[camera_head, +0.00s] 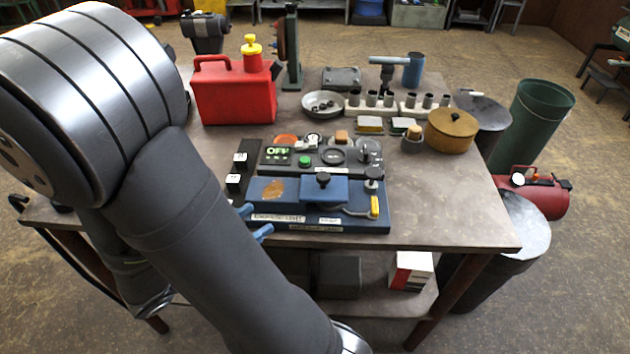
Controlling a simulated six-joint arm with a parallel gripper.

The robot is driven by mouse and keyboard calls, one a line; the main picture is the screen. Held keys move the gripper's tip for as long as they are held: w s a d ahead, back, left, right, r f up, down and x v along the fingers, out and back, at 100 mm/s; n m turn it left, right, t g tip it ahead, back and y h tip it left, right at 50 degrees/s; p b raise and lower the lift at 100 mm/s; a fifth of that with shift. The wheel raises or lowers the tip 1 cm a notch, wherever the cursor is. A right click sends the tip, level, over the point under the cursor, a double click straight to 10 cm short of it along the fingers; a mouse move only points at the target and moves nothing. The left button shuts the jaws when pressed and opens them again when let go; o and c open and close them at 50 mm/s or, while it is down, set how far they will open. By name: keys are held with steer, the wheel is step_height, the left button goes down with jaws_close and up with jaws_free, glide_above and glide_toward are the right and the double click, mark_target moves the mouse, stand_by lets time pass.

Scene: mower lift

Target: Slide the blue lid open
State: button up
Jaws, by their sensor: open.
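The blue lid (298,192) lies flat on top of a dark blue labelled box (378,219) near the front of the table. The box carries a yellow-tipped lever (374,207) at the right. Two light blue prongs, which look like the fingertips of my gripper (254,222), show at the box's front left corner. They are spread apart with nothing seen between them. The rest of my gripper is hidden behind my arm. Whether the fingertips touch the box cannot be told.
A black panel (337,157) with a green display and dials stands right behind the box. A red can (235,95), a grey bowl (323,104) and a brown lidded pot (451,131) stand farther back. The table's right front (450,210) is clear.

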mark_target(318, 180)
steer(key=x, duration=1.6)
steer(key=shift+w+d, duration=0.15)
jaws_close()
